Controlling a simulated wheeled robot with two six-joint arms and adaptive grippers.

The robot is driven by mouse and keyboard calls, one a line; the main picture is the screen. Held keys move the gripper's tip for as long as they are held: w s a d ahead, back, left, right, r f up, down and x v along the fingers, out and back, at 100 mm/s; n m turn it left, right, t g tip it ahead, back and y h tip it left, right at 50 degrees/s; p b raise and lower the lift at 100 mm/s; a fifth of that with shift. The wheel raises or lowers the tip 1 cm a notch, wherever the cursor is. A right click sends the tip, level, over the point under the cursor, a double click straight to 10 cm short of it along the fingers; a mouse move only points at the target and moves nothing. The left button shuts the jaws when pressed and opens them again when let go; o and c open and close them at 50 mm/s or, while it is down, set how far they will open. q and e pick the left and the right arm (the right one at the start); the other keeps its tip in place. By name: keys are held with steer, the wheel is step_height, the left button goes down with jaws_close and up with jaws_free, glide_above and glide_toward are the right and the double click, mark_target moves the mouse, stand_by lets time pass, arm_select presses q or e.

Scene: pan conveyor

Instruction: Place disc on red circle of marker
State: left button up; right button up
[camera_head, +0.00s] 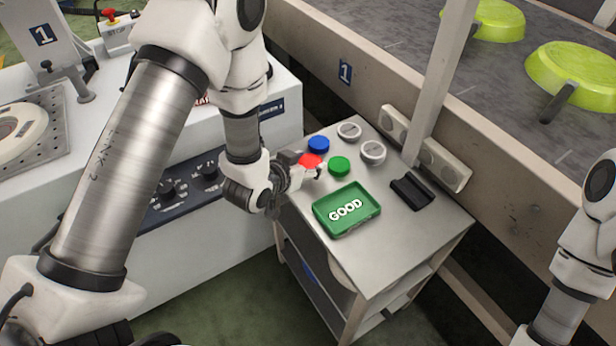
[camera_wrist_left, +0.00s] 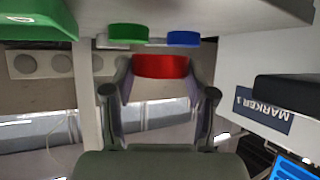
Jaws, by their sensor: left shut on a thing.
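My left gripper (camera_head: 312,168) is at the left edge of the small grey table and is shut on a red disc (camera_head: 310,160). In the left wrist view the red disc (camera_wrist_left: 160,66) sits between the two fingertips, at about the height of the tabletop. I cannot tell whether it touches the table. The marker (camera_head: 285,95) is the white machine left of the table; its label "MARKER 1" (camera_wrist_left: 264,108) shows in the left wrist view. My left arm hides part of the marker, and I cannot make out its red circle. My right gripper is out of view.
A blue disc (camera_head: 318,144), a green disc (camera_head: 339,165) and two white rings (camera_head: 373,152) lie close by on the table (camera_head: 400,225). A green "GOOD" tray (camera_head: 347,209) and a black holder (camera_head: 412,191) stand there too. A conveyor (camera_head: 400,60) carries green pans.

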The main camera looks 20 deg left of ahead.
mark_target(308, 181)
arm_select(q)
step_height(308, 181, down, 3)
steer(key=shift+b, duration=0.4)
steer(key=shift+f, duration=0.25)
steer(key=shift+f, duration=0.1)
steer(key=o, duration=0.9)
steer(key=shift+o, duration=0.2)
